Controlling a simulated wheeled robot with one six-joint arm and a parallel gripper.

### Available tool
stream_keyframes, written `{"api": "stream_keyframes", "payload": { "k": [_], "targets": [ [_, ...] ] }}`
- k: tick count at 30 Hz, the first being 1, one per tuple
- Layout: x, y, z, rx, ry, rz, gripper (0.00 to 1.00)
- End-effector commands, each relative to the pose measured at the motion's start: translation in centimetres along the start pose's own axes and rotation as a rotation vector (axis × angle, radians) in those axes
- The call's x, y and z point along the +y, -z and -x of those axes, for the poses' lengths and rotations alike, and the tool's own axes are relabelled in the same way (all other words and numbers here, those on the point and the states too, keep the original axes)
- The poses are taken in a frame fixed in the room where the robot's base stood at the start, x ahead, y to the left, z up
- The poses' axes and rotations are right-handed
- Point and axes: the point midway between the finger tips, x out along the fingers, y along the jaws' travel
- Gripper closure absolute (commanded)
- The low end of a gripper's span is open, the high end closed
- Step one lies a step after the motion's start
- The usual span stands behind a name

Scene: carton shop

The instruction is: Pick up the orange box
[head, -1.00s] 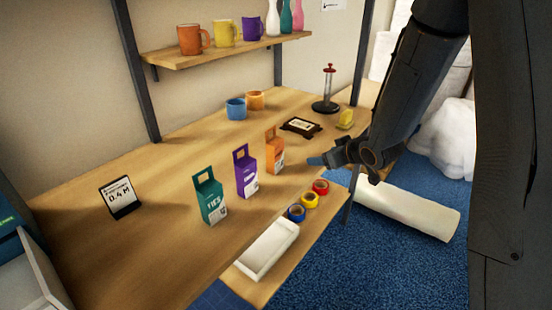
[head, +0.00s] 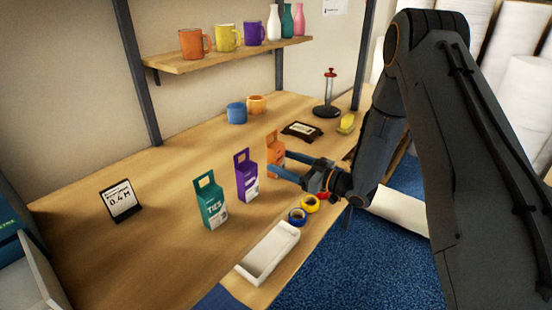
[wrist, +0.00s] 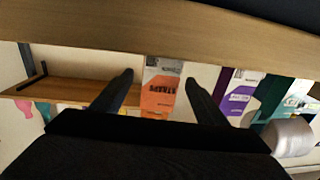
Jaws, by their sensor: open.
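The orange box (head: 275,150) stands upright on the wooden table, at the right end of a row of three boxes, partly hidden behind my gripper in the head view. My gripper (head: 279,167) is open, with its fingers reaching toward the box. In the wrist view, the orange box (wrist: 158,93) shows between the two dark fingers of my gripper (wrist: 160,82), and the picture is upside down. Nothing is held. I cannot tell whether the fingers touch the box.
A purple box (head: 246,176) and a teal box (head: 211,203) stand to the left. A white tray (head: 268,252) and tape rolls (head: 298,216) lie near the front edge. Mugs (head: 236,112) and a dark tray (head: 301,130) are behind. The table's left part is mostly clear.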

Motion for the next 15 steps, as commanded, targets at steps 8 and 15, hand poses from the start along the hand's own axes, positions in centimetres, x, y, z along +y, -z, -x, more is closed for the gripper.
{"api": "stream_keyframes", "payload": {
  "k": [8, 15],
  "targets": [
    [-0.2, 0.2, -3.4, -0.001, 0.001, 0.0, 0.33],
    [-0.1, 0.1, -3.6, -0.001, -0.001, 0.0, 0.33]
  ]
}}
